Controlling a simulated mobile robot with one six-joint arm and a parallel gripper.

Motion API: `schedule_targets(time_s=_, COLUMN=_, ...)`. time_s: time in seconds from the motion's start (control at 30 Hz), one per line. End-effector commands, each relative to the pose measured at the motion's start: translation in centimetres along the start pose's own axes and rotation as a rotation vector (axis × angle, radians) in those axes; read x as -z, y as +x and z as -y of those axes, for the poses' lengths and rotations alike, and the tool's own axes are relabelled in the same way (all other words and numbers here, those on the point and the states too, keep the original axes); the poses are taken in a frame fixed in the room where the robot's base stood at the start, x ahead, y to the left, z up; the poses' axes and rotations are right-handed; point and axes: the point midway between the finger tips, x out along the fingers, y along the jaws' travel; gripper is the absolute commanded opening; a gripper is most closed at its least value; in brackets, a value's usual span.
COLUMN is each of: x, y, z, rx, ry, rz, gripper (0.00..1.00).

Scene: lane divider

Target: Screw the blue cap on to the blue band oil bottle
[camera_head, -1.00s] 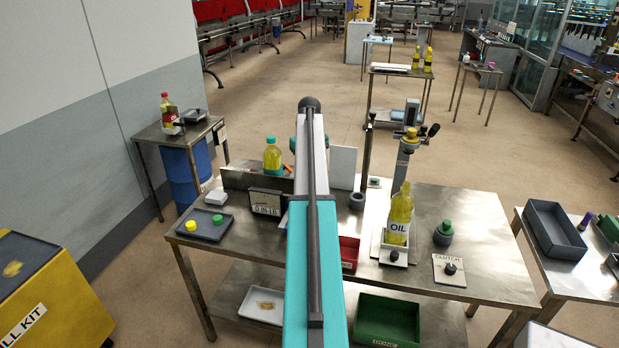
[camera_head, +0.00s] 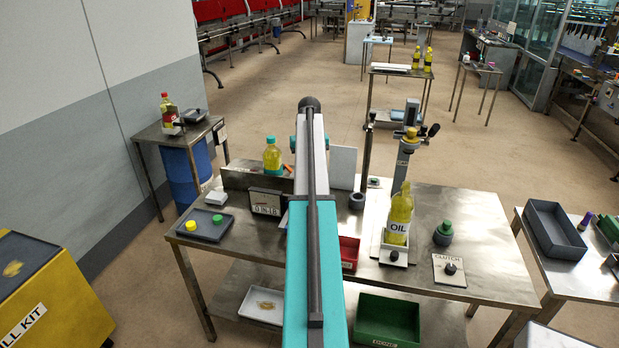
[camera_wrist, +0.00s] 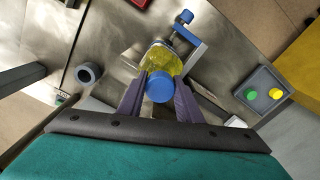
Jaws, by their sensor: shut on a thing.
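The blue cap (camera_wrist: 160,87) is between the two fingers of my gripper (camera_wrist: 159,94) in the wrist view, and the gripper is shut on it. An oil bottle (camera_wrist: 164,60) with yellow oil lies directly under the cap, held in a grey clamp stand (camera_wrist: 187,50) with a blue knob. The cap covers the bottle's mouth in this view; I cannot tell whether it is seated or threaded, and the bottle's band is not clear. My arm hides the cap and gripper in the head view.
A tray (camera_head: 211,237) with yellow and green caps sits at the table's left. A teal-capped bottle (camera_head: 272,155) stands at the back. Another OIL bottle (camera_head: 399,214) stands in a fixture at the right. A dark ring (camera_head: 357,200) and red bin (camera_head: 349,253) are near the arm.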

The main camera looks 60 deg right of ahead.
Motion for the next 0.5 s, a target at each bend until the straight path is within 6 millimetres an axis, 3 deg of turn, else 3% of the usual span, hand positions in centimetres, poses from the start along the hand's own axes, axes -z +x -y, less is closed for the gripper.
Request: schedule_targets(time_s=0.5, x=0.00, y=0.03, z=-0.01, rx=0.000, ry=0.149, rz=0.000, gripper=0.17)
